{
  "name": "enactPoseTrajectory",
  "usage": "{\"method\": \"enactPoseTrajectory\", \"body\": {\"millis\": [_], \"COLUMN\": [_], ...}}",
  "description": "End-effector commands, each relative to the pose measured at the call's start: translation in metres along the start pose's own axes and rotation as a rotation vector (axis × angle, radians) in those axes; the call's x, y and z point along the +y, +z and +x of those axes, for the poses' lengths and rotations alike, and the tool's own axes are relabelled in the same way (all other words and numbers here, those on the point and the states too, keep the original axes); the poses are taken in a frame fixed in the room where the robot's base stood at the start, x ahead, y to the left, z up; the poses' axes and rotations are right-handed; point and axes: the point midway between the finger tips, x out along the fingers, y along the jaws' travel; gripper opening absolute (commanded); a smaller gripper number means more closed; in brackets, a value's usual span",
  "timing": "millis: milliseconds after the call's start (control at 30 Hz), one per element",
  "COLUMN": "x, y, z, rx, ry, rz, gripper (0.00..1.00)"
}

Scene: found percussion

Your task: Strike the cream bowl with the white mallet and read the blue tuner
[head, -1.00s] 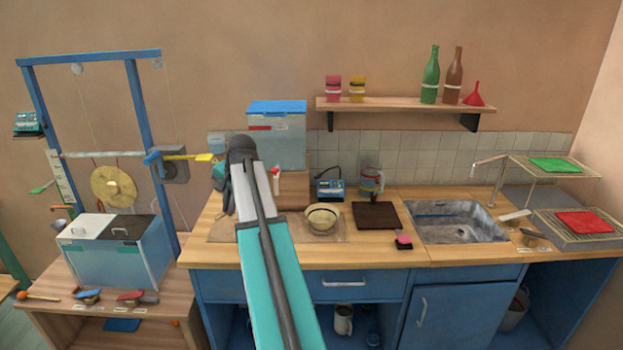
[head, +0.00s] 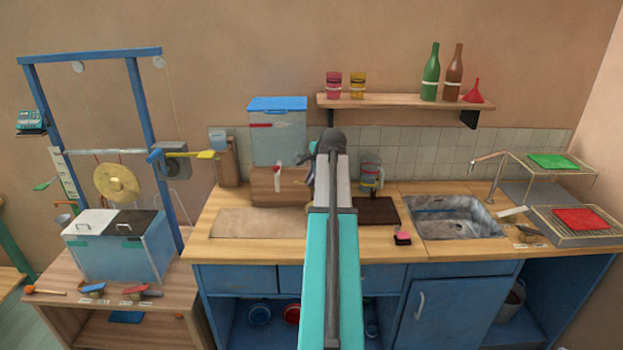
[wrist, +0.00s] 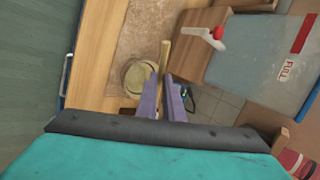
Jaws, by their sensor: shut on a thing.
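In the wrist view, my gripper (wrist: 166,98) is shut on a tan stick (wrist: 165,56), which looks like a mallet handle. No white mallet head can be made out. The cream bowl (wrist: 136,76) is just left of my fingers, on the counter. Whether the stick touches it I cannot tell. A small part of the blue tuner (wrist: 187,98) shows right of the fingers; its display cannot be read. In the head view, my arm covers the bowl and most or all of the tuner.
A clear tank (head: 279,140) stands on a wooden block (head: 278,186) left of my arm. A dark board (head: 377,211), a pink sponge (head: 402,237) and the sink (head: 450,218) lie to the right. The tan mat (head: 255,222) is bare on its visible part.

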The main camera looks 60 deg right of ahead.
Motion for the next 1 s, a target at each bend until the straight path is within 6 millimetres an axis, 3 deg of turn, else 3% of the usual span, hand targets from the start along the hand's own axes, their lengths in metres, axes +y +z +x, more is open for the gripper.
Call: {"method": "enactPoseTrajectory", "body": {"millis": [433,1000], "x": [0.0,0.029], "y": [0.003,-0.001], "z": [-0.002,0.038], "rx": [0.004,0.004], "ry": [0.001,0.001], "rz": [-0.002,-0.002], "gripper": [0.0,0.0]}}
